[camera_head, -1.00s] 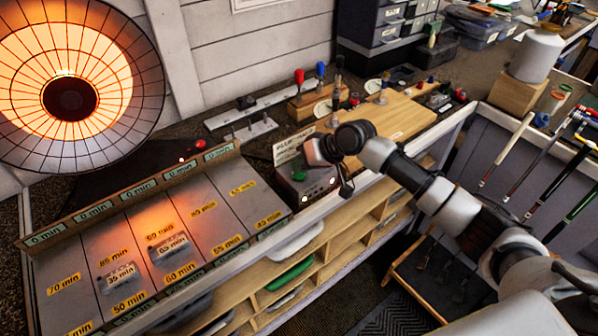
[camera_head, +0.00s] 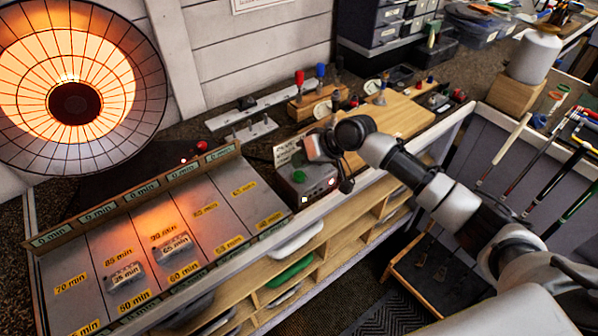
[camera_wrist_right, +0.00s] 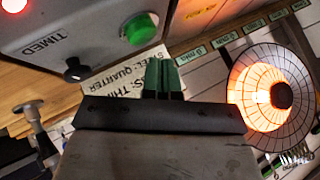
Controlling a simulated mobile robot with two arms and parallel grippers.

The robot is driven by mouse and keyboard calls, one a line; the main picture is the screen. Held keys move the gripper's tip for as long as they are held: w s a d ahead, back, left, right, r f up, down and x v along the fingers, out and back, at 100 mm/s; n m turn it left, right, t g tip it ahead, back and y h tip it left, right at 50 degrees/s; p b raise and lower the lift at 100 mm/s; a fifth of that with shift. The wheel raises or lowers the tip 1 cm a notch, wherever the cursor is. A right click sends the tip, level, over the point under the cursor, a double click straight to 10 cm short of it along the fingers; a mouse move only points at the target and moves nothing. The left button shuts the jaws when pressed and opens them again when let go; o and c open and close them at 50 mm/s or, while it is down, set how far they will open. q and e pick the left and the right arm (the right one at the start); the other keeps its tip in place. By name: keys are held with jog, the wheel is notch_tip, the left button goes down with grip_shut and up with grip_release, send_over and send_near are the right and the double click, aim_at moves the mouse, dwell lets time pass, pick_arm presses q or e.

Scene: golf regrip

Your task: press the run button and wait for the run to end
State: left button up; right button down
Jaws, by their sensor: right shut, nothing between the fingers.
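The run button is probably the green button (camera_head: 298,176) on top of the grey control box (camera_head: 318,184). In the right wrist view, the green button (camera_wrist_right: 139,28) stands on the box beside a black knob and the word TIMED. My left gripper is not in view.
A glowing heat lamp (camera_head: 75,100) stands at the left over a metal plate (camera_head: 140,240) with minute labels. A printed card (camera_head: 287,152) stands behind the box. A wooden board (camera_head: 405,115) and tools lie behind my arm. Golf clubs (camera_head: 505,150) hang at the right.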

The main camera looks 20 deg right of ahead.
aim_at(301, 173)
notch_tip(301, 173, up, 5)
jog(key=p, duration=0.4)
jog(key=shift+f, duration=0.1)
dwell(0.4)
